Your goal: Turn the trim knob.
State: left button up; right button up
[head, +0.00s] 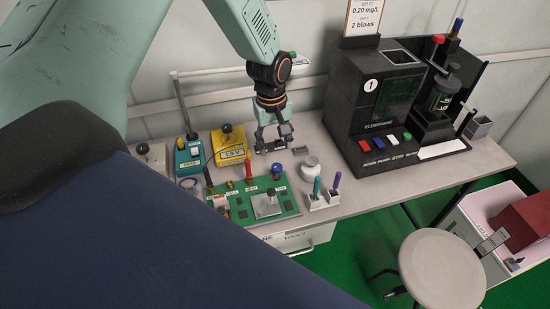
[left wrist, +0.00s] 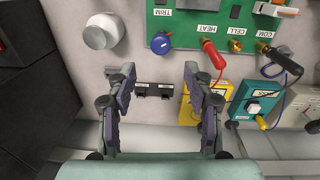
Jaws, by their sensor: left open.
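The trim knob is a round blue knob (left wrist: 161,43) with a white pointer mark, under the TRIM label on the edge of a green board (left wrist: 190,35). In the head view the blue knob (head: 277,169) is at the board's back right corner. My left gripper (head: 272,145) is behind the knob, pointing down over the bench. In the left wrist view its fingers (left wrist: 159,69) are spread wide and empty, with the knob just beyond the fingertips, roughly centred between them and apart from them. My right gripper is in neither view.
A white round jar (head: 311,166) stands right of the knob. A red plug (left wrist: 213,56) is in the board's HEAT socket. Yellow (head: 229,147) and teal (head: 188,157) testers stand to the left. A black machine (head: 375,110) stands at the right. A stool (head: 441,268) is in front.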

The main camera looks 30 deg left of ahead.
aim_at(277, 166)
pick_arm(q)
jog(key=f, duration=0.4)
jog(key=f+b, duration=0.1)
jog(key=f, duration=0.1)
jog(key=shift+s+d+f, duration=0.25)
jog(key=shift+d+f, duration=0.1)
jog(key=shift+d, duration=0.05)
jog(key=shift+w+a+f, duration=0.15)
jog(key=shift+w+f, duration=0.15)
jog(key=shift+f, duration=0.25)
jog(key=shift+s+r, duration=0.25)
jog(key=shift+c, duration=1)
jog(key=shift+w+f, duration=0.15)
jog(key=shift+w, duration=0.05)
jog(key=c, duration=0.5)
grip_shut()
